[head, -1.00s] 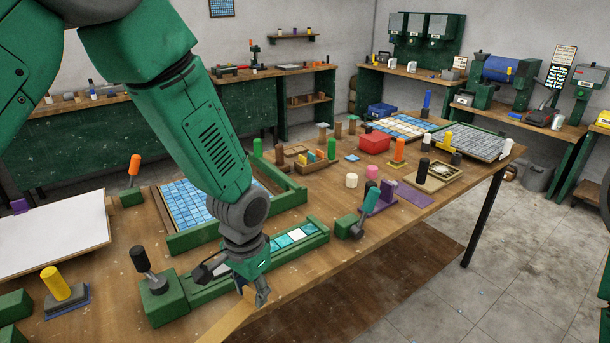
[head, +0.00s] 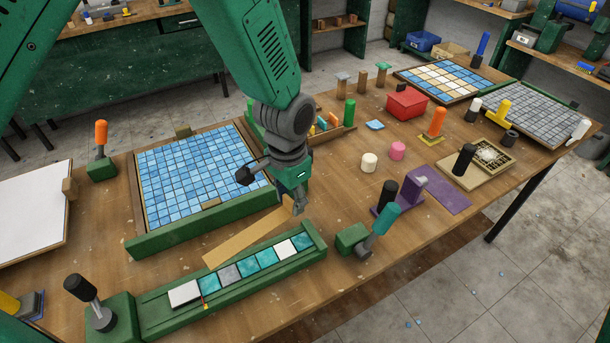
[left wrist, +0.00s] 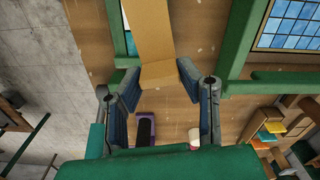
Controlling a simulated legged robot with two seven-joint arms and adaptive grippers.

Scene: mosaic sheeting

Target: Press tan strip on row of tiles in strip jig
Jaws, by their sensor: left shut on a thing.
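The tan strip (head: 240,236) is held at its right end by my left gripper (head: 296,205). It slants down to the left, just behind the strip jig. In the left wrist view the strip (left wrist: 160,30) runs away from between the two fingers (left wrist: 158,76). The green strip jig (head: 232,290) lies along the front of the table. Its row of tiles (head: 248,267) has white, grey and teal pieces, uncovered by the strip. A black-handled clamp (head: 88,298) stands at the jig's left end, a teal-handled one (head: 375,230) near its right. My right gripper is not in view.
A green frame with a blue mosaic sheet (head: 195,175) lies behind the strip. A white board (head: 30,215) is at the left. A purple stand (head: 415,190), pink and white cylinders and a red box (head: 407,103) are at the right. Bare table lies in front of the jig.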

